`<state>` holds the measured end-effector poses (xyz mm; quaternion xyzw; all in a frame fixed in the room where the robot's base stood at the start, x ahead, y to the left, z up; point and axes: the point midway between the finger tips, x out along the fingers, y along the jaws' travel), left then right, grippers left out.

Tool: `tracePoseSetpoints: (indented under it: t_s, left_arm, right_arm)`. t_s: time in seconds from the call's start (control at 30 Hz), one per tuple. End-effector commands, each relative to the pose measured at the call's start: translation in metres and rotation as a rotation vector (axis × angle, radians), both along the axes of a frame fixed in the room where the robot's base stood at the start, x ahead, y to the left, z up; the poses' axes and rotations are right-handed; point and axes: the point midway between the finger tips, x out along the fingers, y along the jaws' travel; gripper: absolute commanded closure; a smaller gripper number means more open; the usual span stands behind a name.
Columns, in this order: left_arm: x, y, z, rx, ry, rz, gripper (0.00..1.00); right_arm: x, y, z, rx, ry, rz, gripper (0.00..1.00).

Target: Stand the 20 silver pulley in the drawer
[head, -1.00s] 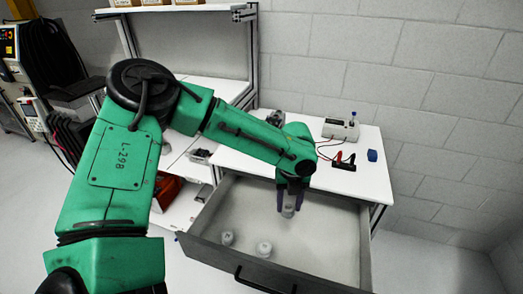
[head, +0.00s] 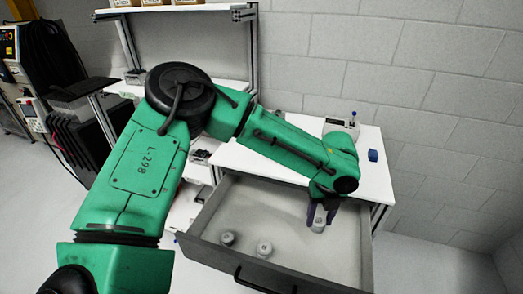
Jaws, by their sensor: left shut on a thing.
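The open drawer (head: 217,254) extends from under the white table toward me. My left gripper (head: 319,217) reaches down into the right part of the drawer, fingers pointing down. It is shut on a small silver pulley (head: 319,226), which looks upright between the fingertips. I cannot tell whether its base touches the drawer floor. Two similar silver pieces (head: 264,249) and (head: 227,239) stand in the drawer's front left part, apart from the held one. Any number on the pulleys is too small to read. My right gripper is not in view.
The drawer handle (head: 262,283) is at the front. The drawer floor's middle is clear. A block wall is behind.

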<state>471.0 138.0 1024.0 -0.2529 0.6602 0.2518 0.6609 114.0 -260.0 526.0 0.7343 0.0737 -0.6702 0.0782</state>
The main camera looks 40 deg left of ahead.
Motion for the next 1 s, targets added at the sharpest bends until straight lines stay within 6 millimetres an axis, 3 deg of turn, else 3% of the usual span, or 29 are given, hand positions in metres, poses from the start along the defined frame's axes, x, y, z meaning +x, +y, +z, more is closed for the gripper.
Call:
tracePoseSetpoints:
  t_s: [0.5,1.0]
  left_arm:
    - [0.001,0.001,-0.001,0.001,0.001,0.000,1.00]
    - [0.001,0.001,-0.046,0.000,0.001,0.000,1.00]
  right_arm:
    - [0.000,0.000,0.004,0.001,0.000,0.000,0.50]
    - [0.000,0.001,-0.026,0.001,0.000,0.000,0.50]
